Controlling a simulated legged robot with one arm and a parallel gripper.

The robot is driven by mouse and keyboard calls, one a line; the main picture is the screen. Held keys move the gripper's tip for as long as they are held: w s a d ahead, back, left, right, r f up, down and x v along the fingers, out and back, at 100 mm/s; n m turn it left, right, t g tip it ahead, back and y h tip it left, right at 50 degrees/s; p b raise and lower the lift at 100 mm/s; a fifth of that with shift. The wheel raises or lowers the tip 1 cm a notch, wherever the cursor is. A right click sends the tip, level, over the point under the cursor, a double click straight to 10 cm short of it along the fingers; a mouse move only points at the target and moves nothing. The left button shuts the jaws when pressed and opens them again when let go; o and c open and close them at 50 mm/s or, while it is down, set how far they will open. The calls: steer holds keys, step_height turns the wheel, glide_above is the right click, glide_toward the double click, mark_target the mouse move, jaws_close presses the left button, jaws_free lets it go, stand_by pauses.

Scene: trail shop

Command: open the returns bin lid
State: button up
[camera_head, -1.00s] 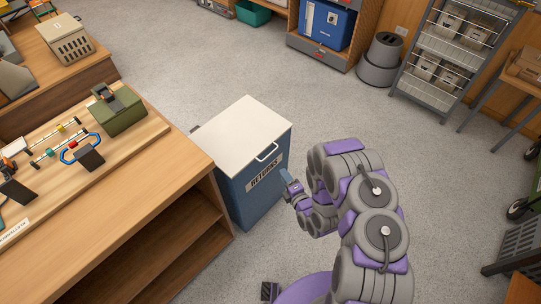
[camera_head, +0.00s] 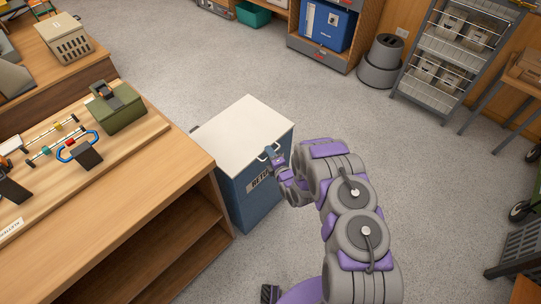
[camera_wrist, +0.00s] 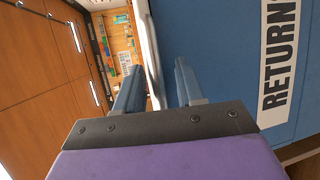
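The returns bin (camera_head: 240,190) is a blue box with a white lid (camera_head: 243,130) that lies shut on top. A thin pale handle (camera_head: 276,146) sits at the lid's front edge, partly hidden by my gripper. My gripper (camera_head: 270,153) is right at the handle, in front of the RETURNS label, which it partly covers. In the wrist view my gripper (camera_wrist: 158,68) has its two fingers apart, with the white lid edge (camera_wrist: 150,50) showing between them. The blue bin front (camera_wrist: 220,60) and its label (camera_wrist: 279,55) fill the right side. I cannot tell whether the fingers touch the handle.
A wooden counter (camera_head: 130,190) stands close to the bin's left, with a green box (camera_head: 115,107) on it. The carpet behind and right of the bin is clear.

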steer(key=shift+d, duration=0.15)
steer(key=c, duration=0.5)
jaws_close()
steer(key=shift+s+f, duration=0.1)
